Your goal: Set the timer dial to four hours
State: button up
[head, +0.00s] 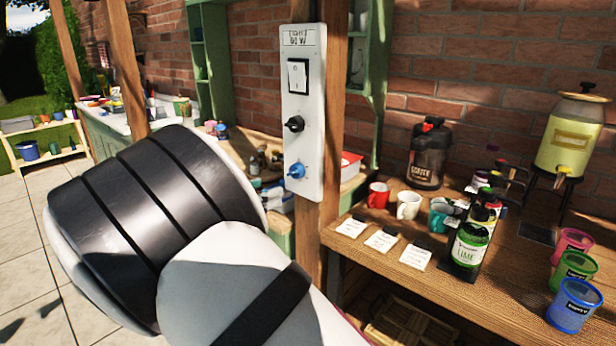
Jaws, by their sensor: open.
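A tall white control panel (305,147) is fixed upright on a wooden post. It carries a label (299,37) at the top, too small to read surely, and a white rocker switch (298,76) below it. Under the switch are a black knob (294,124) and, lowest, a blue knob (297,171). I cannot tell which knob is the timer dial, and no hour marks or pointer setting are readable. My arm fills the lower left in front of the panel, and its links end below the blue knob. My gripper is not in view.
A wooden table (470,290) on the right holds red, white and teal mugs, paper cards, a lime bottle (470,246), a dark jug (430,155), a yellow dispenser (572,140) and coloured cups (574,305). The post (333,130) stands at the table's left end. Paving lies left.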

aim_at(291, 175)
jog(key=shift+n+t, duration=0.8)
jog(key=w+d, duration=0.1)
jog(key=w, duration=0.2)
jog(key=w+d, duration=0.2)
jog(key=w, duration=0.2)
jog(key=w+d+f, duration=0.1)
jog(key=w+d, duration=0.1)
jog(key=w, duration=0.2)
jog(key=shift+d, duration=0.2)
jog(key=shift+c, duration=0.3)
jog(key=c, duration=1.1)
